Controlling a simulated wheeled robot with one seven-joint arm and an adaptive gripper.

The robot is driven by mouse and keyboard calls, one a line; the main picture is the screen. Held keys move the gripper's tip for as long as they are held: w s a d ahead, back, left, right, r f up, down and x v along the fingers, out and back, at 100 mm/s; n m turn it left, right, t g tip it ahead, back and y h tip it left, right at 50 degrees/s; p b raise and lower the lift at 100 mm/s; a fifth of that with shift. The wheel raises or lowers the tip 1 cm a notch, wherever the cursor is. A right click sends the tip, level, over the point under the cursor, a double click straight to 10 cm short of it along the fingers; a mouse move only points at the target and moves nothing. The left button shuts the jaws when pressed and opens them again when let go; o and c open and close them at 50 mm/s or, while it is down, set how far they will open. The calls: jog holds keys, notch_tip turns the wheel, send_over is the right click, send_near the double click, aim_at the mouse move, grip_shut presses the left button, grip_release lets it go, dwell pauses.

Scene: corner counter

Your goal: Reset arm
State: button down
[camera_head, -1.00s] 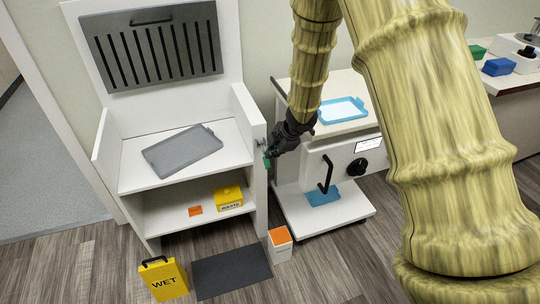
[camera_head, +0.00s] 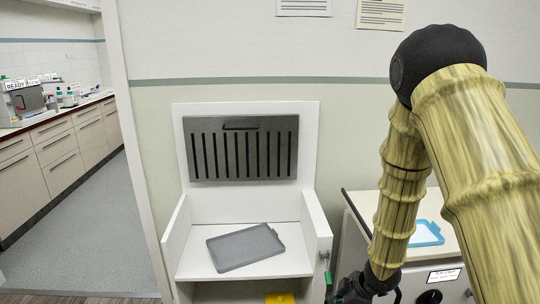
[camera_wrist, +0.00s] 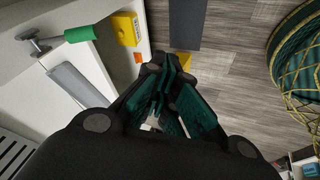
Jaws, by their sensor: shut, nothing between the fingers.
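My bamboo-patterned arm (camera_head: 400,190) bends at a dark elbow at the upper right of the head view and hangs down to the lower edge. My gripper (camera_head: 346,292) is dark, partly cut off by that edge, and sits just right of the white cabinet. In the wrist view my gripper (camera_wrist: 170,68) has its dark-green-padded fingers drawn together at the tips, with nothing held. A green-gripped metal handle (camera_wrist: 80,34) sticks out from the cabinet side, apart from the fingers. The green handle (camera_head: 328,278) also shows in the head view, left of the gripper.
The white cabinet (camera_head: 310,210) holds a grey tray (camera_head: 245,247) under a slotted panel (camera_head: 240,147). A white side unit with a blue tray (camera_head: 427,232) stands right, partly behind my arm. A yellow box (camera_wrist: 125,28) sits in the lower shelf. An open aisle (camera_head: 75,225) lies left.

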jog(key=s+a+f+m+g+p, duration=0.1)
jog(key=s+a+f+m+g, duration=0.1)
jog(key=s+f+m, duration=0.9)
jog(key=s+d+f+m+g+h+p, duration=0.1)
jog(key=s+f+m, duration=0.1)
jog(key=s, duration=1)
jog(key=s+d+f+m+g+h, duration=0.1)
jog(key=s+f, duration=0.3)
jog(key=s, duration=0.9)
jog(key=shift+d+f+m+h+p, duration=0.4)
jog(key=shift+d+m+h, duration=0.1)
jog(key=shift+m+h, duration=0.15)
